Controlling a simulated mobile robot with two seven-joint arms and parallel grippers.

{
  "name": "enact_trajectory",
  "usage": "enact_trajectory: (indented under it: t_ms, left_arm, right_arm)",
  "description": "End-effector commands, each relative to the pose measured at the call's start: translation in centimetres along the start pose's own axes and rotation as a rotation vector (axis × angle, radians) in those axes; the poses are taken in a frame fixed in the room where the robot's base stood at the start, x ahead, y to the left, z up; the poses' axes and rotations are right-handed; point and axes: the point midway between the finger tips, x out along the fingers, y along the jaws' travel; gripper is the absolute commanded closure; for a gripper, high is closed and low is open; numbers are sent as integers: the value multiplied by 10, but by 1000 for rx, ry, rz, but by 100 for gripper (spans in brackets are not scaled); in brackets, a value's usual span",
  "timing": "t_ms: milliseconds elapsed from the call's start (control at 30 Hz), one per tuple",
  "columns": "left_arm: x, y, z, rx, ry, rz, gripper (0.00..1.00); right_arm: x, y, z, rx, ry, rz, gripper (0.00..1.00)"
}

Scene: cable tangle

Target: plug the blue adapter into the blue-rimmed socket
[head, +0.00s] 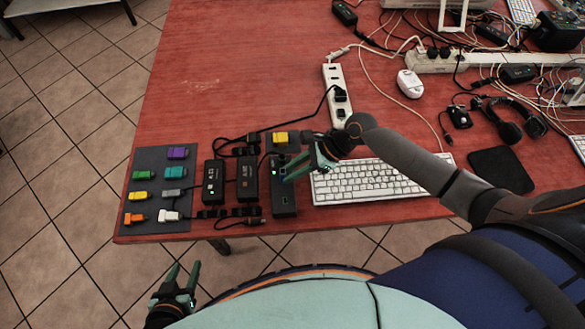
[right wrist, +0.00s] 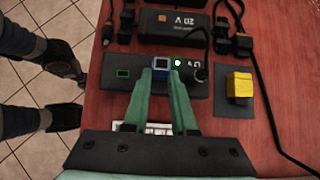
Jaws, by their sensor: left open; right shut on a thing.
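My right gripper (head: 298,168) is over the dark socket box (head: 283,203). In the right wrist view its green fingertips (right wrist: 161,76) are shut on the blue adapter (right wrist: 161,61), which shows as a small blue block with a pale face. The adapter is over the socket box (right wrist: 140,80), beside a green light. The fingers and adapter hide the blue-rimmed socket, and I cannot tell how far in the adapter sits. A green-rimmed socket (right wrist: 123,72) is to its left. My left gripper (head: 181,278) is open and empty, off the table's front edge.
A dark mat (head: 156,155) with several coloured adapters lies at the left. Two black power bricks (head: 213,183) stand between mat and socket box. A yellow adapter (head: 281,138) is behind the box. A white keyboard (head: 370,182) is to the right. Cables and a power strip lie behind.

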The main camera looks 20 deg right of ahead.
Motion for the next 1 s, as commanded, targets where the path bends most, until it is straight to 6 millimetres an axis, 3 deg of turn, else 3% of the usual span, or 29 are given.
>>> enact_trajectory:
  t_ms: [233,267,533,833,1000]
  left_arm:
    - [0,0,0,0,0,0,50]
    - [0,0,0,0,0,0,50]
    - [0,0,0,0,0,0,50]
    - [0,0,0,0,0,0,50]
    - [0,0,0,0,0,0,50]
  right_arm:
    - [3,1,-4,2,4,2,100]
    - [3,1,-4,2,4,2,72]
    - [2,1,-3,1,3,1,41]
    - [0,0,-3,1,3,1,40]
    - [-19,0,-4,0,3,-1,40]
